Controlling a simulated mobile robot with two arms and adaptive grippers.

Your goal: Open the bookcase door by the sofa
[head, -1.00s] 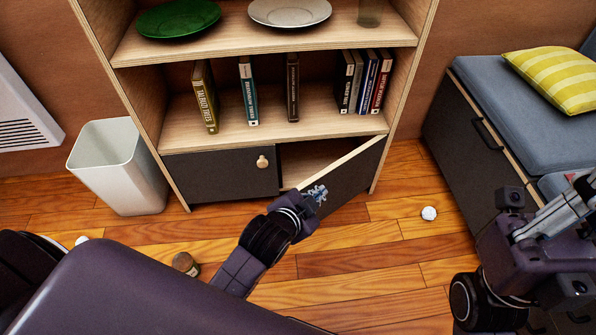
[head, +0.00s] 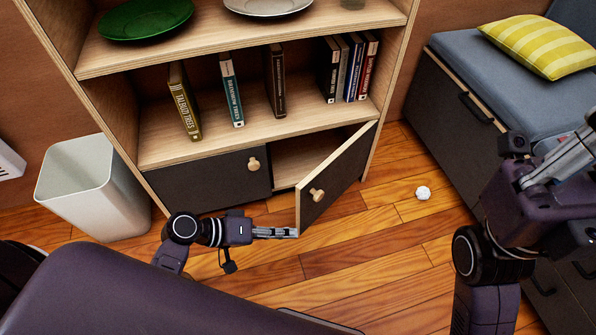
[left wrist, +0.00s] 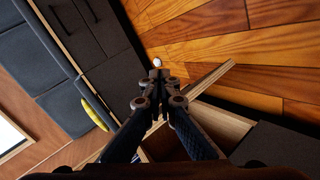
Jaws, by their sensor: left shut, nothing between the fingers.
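The bookcase's right lower door (head: 345,168) is dark with a pale wood edge. It stands partly open, hinged on its right side, with its round wooden knob (head: 316,195) uncovered. The left lower door (head: 205,183) is closed. My left gripper (head: 292,232) is shut and empty, its fingertips at the bottom of the open door's free edge; I cannot tell whether they touch. In the left wrist view the closed fingers (left wrist: 158,78) point past the door's wood edge (left wrist: 213,80). My right gripper (head: 560,165) shows partly at the right; its fingertips are cut off.
A grey sofa (head: 490,80) with a yellow striped pillow (head: 541,46) stands right of the bookcase. A white ball (head: 423,193) lies on the wood floor between them. A white bin (head: 85,190) stands at the left. Books and plates fill the shelves.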

